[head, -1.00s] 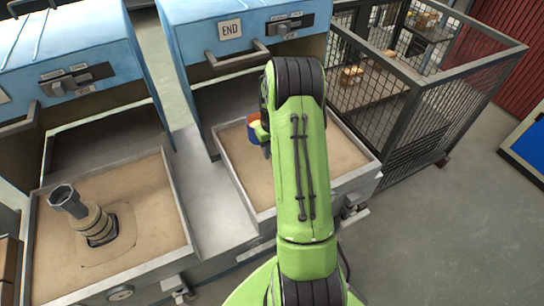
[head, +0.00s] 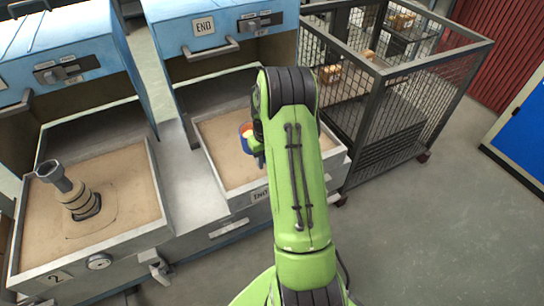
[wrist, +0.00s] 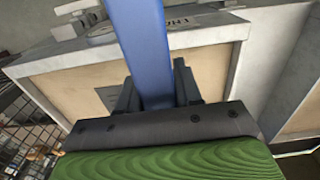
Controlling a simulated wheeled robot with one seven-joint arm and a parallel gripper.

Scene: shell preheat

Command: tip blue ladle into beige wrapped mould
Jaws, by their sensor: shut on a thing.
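The blue ladle (head: 245,138) shows beside my green arm in the head view, over the right sand tray (head: 228,163), with a pale yellow glow inside its bowl. In the wrist view my gripper (wrist: 160,95) is shut on its blue handle (wrist: 146,45); the bowl is out of that view. The beige wrapped mould (head: 82,203) stands in the left sand tray (head: 130,238), with dark bands around it and a grey funnel cup (head: 54,176) on top. It leans slightly. My gripper is well to the right of the mould.
Blue furnace housings (head: 219,20) stand behind both trays, one with an END sign. A wire mesh cage (head: 385,110) is right of the right tray. A grey strip (head: 180,165) separates the trays. Open floor (head: 440,220) lies at the right.

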